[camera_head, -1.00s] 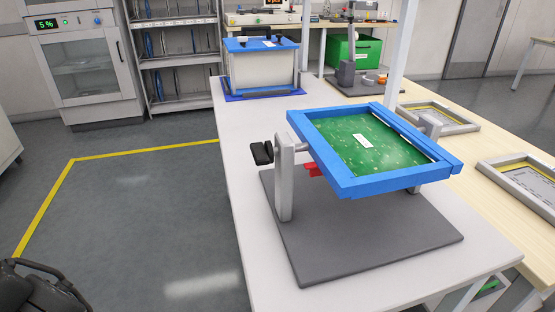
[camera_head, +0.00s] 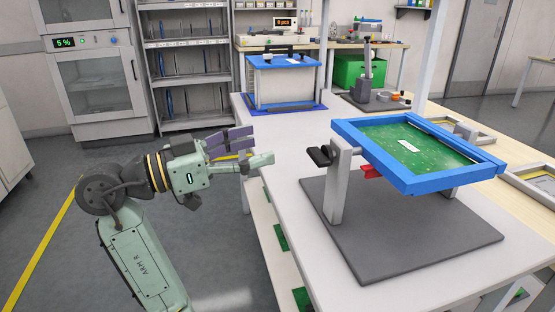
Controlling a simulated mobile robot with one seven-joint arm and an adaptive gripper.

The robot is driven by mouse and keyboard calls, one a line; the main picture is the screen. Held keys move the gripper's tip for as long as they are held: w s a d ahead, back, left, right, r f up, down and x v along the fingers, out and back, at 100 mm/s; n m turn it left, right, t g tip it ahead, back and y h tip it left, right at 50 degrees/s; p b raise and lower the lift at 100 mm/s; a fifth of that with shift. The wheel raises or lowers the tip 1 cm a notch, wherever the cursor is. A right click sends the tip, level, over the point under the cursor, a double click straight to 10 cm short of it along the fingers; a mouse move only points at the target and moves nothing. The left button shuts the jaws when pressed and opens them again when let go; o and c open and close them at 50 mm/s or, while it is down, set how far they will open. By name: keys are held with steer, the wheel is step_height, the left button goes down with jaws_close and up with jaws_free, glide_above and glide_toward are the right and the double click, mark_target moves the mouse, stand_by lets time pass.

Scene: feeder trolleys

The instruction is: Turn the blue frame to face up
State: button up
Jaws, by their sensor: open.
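The blue frame (camera_head: 410,184) holds a green board (camera_head: 424,150) with a white label on its upper side. It hangs on a grey stand (camera_head: 341,186) with a dark base plate (camera_head: 385,245) on the white table, and it is slightly tilted. A black knob (camera_head: 320,156) sticks out on the left of the stand. A red part (camera_head: 372,171) shows under the frame. My gripper (camera_head: 250,152) is open and empty. It is at the table's left edge, left of the knob and apart from it.
A white box with a blue lid (camera_head: 283,62) stands on a blue mat at the table's far end. A green crate (camera_head: 359,72) and a small grey stand (camera_head: 367,70) are behind. Grey trays (camera_head: 538,188) lie at the right. The white table (camera_head: 285,150) is clear left of the stand.

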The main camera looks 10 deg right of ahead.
mark_target(312, 156)
steer(key=d+g, duration=0.1)
steer(key=d, duration=0.3)
steer(key=s+d+f+m+g+p, duration=0.1)
steer(key=d, duration=0.2)
steer(key=s+d+m+g, duration=0.1)
steer(key=d, duration=0.3)
steer(key=shift+s+d+f, duration=0.1)
steer(key=shift+d+f, duration=0.15)
steer(key=shift+d, duration=0.05)
steer(key=shift+c, duration=0.2)
steer(key=shift+p, duration=0.3)
jaws_close()
